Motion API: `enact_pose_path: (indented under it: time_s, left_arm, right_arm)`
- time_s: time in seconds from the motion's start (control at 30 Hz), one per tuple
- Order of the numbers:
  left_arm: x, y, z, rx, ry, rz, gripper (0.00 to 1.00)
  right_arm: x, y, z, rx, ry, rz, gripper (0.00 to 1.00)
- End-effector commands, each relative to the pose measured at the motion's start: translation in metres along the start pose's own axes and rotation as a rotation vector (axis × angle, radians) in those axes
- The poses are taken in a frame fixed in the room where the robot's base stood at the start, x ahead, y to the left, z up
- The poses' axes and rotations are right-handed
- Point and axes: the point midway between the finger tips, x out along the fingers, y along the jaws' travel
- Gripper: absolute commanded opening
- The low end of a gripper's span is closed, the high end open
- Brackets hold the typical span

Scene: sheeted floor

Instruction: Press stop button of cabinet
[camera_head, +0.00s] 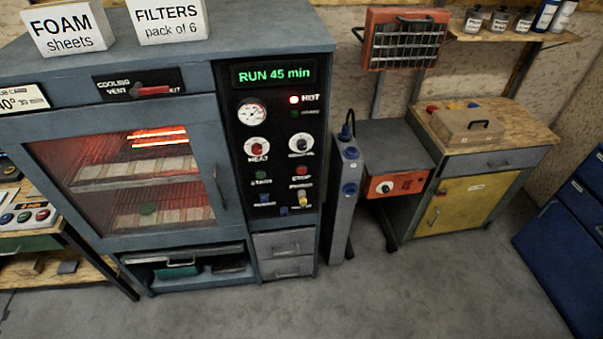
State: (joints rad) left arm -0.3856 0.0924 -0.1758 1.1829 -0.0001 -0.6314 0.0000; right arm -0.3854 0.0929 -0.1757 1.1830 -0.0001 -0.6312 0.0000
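The grey-blue cabinet (200,70) stands at the left and centre, with a black control panel (275,130) on its right side. The red stop button (302,171) is low on this panel, at the right, above a small label plate. A green button (260,174) sits to its left. The display (273,74) reads "RUN 45 min" in green, and the red HOT lamp (294,99) is lit. Heating bars glow behind the closed glass door (130,180). Neither of my grippers is in view, and nothing covers the stop button.
A red-handled cooling vent lever (152,90) is above the door. A workbench (480,185) and blue drawers (575,240) are further right. The front floor (400,300) is clear.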

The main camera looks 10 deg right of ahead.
Motion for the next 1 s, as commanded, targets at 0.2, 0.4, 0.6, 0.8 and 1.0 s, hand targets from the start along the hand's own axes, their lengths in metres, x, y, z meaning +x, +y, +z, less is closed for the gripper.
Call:
enact_pose_path:
  time_s: [0.2,0.4,0.6,0.8,1.0]
  left_arm:
    - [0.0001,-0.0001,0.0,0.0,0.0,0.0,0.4]
    - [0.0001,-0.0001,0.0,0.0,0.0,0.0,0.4]
    - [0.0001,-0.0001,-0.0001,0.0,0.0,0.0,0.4]
    - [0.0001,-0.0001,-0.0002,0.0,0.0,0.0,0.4]
    - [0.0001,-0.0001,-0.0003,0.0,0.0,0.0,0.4]
  right_arm:
    - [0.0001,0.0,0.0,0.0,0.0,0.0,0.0]
    - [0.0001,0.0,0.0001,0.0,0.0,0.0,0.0]
    - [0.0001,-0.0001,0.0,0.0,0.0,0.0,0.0]
    - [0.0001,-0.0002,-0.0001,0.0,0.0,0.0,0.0]
    - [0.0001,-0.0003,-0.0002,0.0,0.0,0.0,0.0]
